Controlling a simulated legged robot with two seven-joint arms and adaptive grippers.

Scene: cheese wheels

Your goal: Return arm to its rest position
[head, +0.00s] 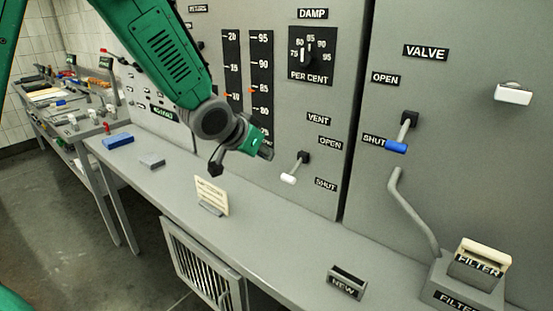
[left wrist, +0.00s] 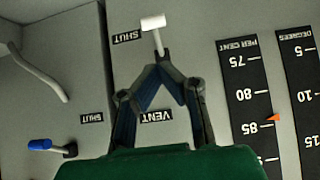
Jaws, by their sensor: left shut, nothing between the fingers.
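My left gripper (head: 266,153) is in front of the grey panel, above the bench, with its arm coming down from the upper left. In the left wrist view its fingers (left wrist: 161,66) meet at the tips and hold nothing. The white-handled vent lever (head: 289,179) is right of and below the gripper in the head view, pointing down toward its SHUT label. In the left wrist view, which is upside down, the lever's handle (left wrist: 153,22) shows just beyond the fingertips; contact cannot be judged for sure. My right gripper is out of view.
The blue-handled valve lever (head: 396,146) points at SHUT. A bent grey pipe (head: 410,210) and a filter block (head: 478,262) stand at right. The NEW holder (head: 347,282), a small card (head: 211,195), a grey block (head: 152,160) and a blue block (head: 118,140) are on the bench (head: 270,240).

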